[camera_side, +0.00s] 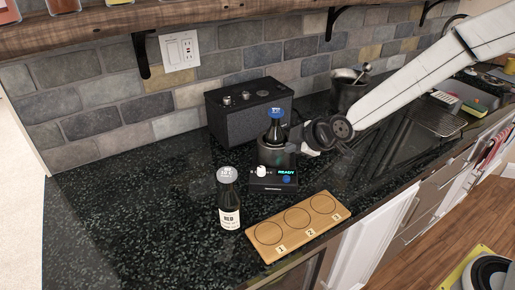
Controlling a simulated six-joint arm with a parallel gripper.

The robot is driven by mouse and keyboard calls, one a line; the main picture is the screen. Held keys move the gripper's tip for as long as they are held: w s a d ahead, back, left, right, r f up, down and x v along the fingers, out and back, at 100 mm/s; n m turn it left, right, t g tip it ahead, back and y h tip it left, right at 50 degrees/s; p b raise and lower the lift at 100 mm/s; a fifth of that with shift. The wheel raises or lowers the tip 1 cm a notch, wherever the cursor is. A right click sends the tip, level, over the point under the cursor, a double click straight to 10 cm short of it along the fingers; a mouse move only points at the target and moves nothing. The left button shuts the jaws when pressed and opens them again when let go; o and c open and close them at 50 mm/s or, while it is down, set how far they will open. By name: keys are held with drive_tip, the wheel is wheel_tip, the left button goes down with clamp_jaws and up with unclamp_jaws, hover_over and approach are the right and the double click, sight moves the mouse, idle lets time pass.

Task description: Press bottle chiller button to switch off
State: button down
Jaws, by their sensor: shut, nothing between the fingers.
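The bottle chiller (272,181) is a small black unit on the dark counter. Its front panel has a white knob, a lit display reading "READY" (286,172) and a small round blue button (287,180). A dark bottle with a blue cap (276,122) stands upright in the chiller's round well. My gripper (309,152) is shut and empty, just right of the well and above and behind the panel, apart from the button. Its fingers are small and partly hidden by my wrist.
A second dark bottle (229,203) with a grey cap stands at the front left. A wooden board (297,226) with three numbered circles lies in front of the chiller. A black speaker (248,112) and a dark bucket (346,94) stand behind. The left counter is clear.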

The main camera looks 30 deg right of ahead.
sight(289, 178)
drive_tip(key=shift+f, duration=3.4)
drive_tip(key=shift+f, duration=0.85)
idle(0.4)
drive_tip(key=shift+r, duration=0.85)
drive_tip(key=shift+r, duration=0.1)
idle(0.3)
drive_tip(key=shift+r, duration=2.4)
drive_tip(key=shift+s, duration=0.1)
drive_tip(key=s+d+f+m+g+h, duration=0.1)
drive_tip(key=s+d+m+g, duration=0.2)
drive_tip(key=s, duration=0.6)
drive_tip(key=s+d+m+g+h, duration=0.1)
drive_tip(key=s+d+m+g, duration=0.2)
drive_tip(key=s+d+m, duration=0.3)
drive_tip(key=s+m, duration=0.2)
drive_tip(key=s, duration=0.1)
drive_tip(key=shift+s+d+f, duration=0.35)
drive_tip(key=shift+d, duration=0.05)
